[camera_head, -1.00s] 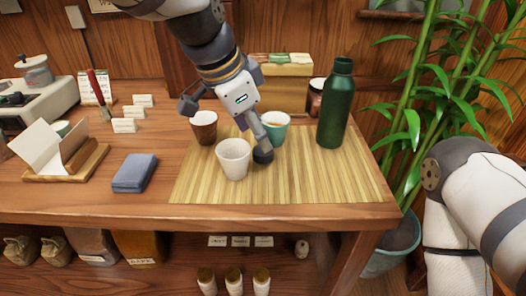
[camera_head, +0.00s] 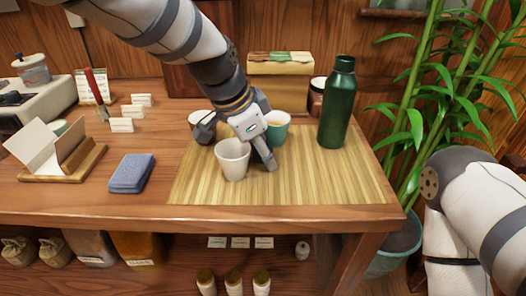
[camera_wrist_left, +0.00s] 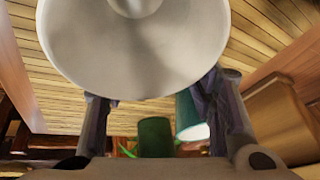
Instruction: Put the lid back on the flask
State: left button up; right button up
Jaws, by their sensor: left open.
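The green flask (camera_head: 337,108) stands upright at the back right of the bamboo mat (camera_head: 330,182); it also shows in the left wrist view (camera_wrist_left: 155,137). I cannot tell whether its top is a lid or bare neck, and I see no separate lid. My left gripper (camera_head: 238,147) is open at the white cup (camera_head: 233,164), its fingers to either side of the cup's back part. In the left wrist view the cup (camera_wrist_left: 130,55) fills the top, beyond the open fingers (camera_wrist_left: 158,100). My right gripper is out of view; only its arm shows at the right.
A teal cup (camera_head: 279,128) stands just behind my left gripper, and a brown cup (camera_head: 199,117) is mostly hidden by it. A brown jar (camera_head: 316,97) stands behind the flask. A folded blue cloth (camera_head: 132,173) lies left of the mat. The mat's front right is clear.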

pick_arm(q)
jog(key=c, duration=0.6)
jog(key=shift+o, duration=0.2)
jog(key=shift+r, duration=0.1)
notch_tip(320, 180, up, 7)
jog(key=shift+s+r, duration=0.15)
jog(key=s+p, duration=0.3)
jog(key=s, duration=1.6)
jog(key=shift+s+f, duration=0.2)
jog(key=shift+s, duration=0.15)
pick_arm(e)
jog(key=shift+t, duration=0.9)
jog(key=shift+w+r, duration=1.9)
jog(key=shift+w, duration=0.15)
